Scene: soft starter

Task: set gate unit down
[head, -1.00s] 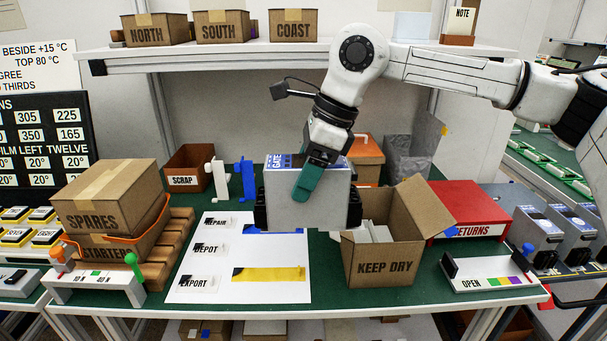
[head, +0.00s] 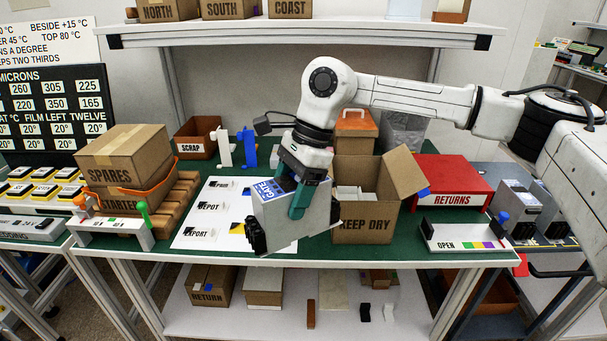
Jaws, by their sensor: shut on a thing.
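The gate unit (head: 291,221) is a grey box with a blue GATE label on top and black ends. My gripper (head: 298,195) is shut on it, with teal fingers on its top and front face. The unit is tilted and in front of the right part of the white sheet (head: 200,226) marked REPAIR, DEPOT and EXPORT. It hides most of the sheet's coloured bars. Whether its underside touches the table cannot be told.
The KEEP DRY carton (head: 362,224) stands open close to the unit's right. Further right are the red RETURNS box (head: 455,185) and the OPEN fixture (head: 465,236). The SPARES carton (head: 120,160) sits on the left. The green table's front edge (head: 330,258) is near the unit.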

